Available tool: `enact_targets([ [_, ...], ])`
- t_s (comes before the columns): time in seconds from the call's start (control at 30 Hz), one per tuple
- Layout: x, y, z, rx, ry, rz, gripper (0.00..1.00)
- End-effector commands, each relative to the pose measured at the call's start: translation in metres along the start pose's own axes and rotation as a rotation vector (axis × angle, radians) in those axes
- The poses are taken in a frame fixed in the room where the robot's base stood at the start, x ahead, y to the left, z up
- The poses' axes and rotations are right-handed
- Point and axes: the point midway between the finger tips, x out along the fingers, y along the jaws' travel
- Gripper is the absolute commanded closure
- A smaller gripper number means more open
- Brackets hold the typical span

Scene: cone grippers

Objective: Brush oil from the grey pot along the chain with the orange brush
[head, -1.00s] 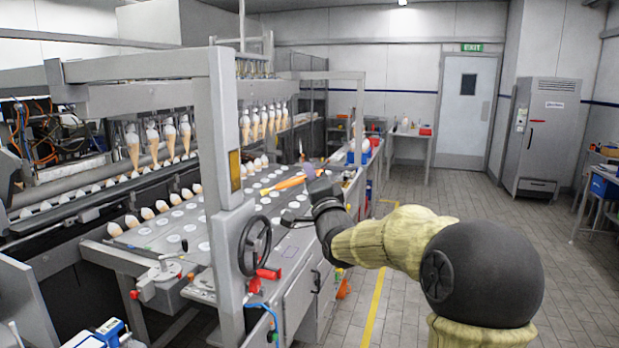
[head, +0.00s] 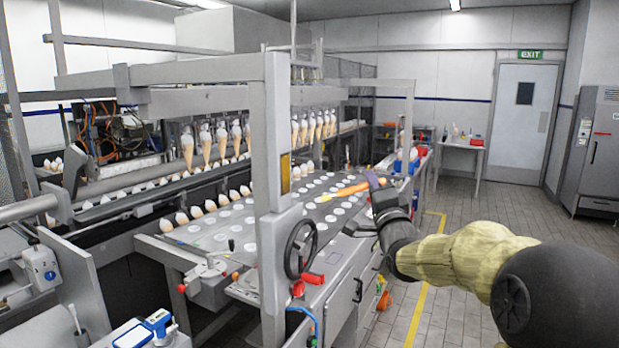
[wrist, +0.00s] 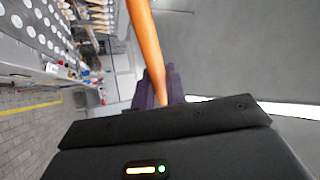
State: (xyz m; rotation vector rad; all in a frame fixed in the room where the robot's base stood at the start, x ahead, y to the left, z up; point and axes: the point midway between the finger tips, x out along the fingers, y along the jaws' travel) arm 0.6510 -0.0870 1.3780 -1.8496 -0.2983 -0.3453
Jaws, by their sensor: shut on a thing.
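The orange brush (head: 347,190) is held in my gripper (head: 377,182) in the head view. It points left over the machine's perforated plate, with a yellowish tip at its far end. I cannot tell whether the tip touches the plate. In the wrist view the orange handle (wrist: 147,45) rises from between the dark fingers of my gripper (wrist: 157,90), which is shut on it. I cannot make out the grey pot or the chain in either view.
The cone machine's grey frame post (head: 272,150) and black handwheel (head: 301,250) stand left of my arm. Rows of hanging cones (head: 312,128) are behind. A blue-and-white device (head: 157,322) is at the lower left.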

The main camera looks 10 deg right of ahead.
Motion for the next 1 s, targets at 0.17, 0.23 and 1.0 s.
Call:
enact_targets([
  [0.17, 0.0, 0.0, 0.0, 0.0, 0.0, 0.0, 1.0],
  [0.23, 0.0, 0.0, 0.0, 0.0, 0.0, 0.0, 1.0],
  [1.0, 0.016, 0.0, 0.024, 0.002, 0.0, -0.001, 1.0],
])
